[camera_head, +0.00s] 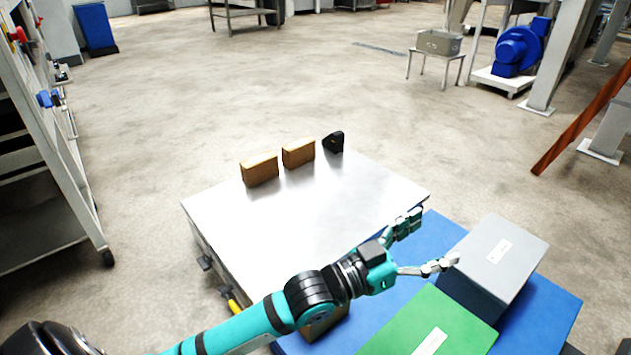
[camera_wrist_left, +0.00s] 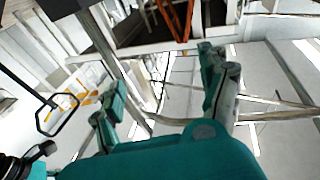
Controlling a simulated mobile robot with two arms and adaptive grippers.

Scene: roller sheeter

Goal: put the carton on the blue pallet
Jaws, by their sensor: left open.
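Two small brown cartons stand upright on the metal table, one on the left (camera_head: 260,171) and one on the right (camera_head: 298,154). Another brown box (camera_head: 327,325) shows at the left edge of the blue pallet (camera_head: 550,318), partly hidden under my left arm. The pallet bears a grey box (camera_head: 497,262) and a green box (camera_head: 425,318). My left gripper (camera_head: 429,243) is open and empty, above the pallet beside the grey box. In the left wrist view its spread fingers (camera_wrist_left: 163,98) have no carton between them. My right gripper is out of view.
The metal table (camera_head: 345,205) has a bare right half, with a small black object (camera_head: 333,142) at its far edge. A tall shelf rack (camera_head: 50,150) stands at the left. The floor behind the table is open.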

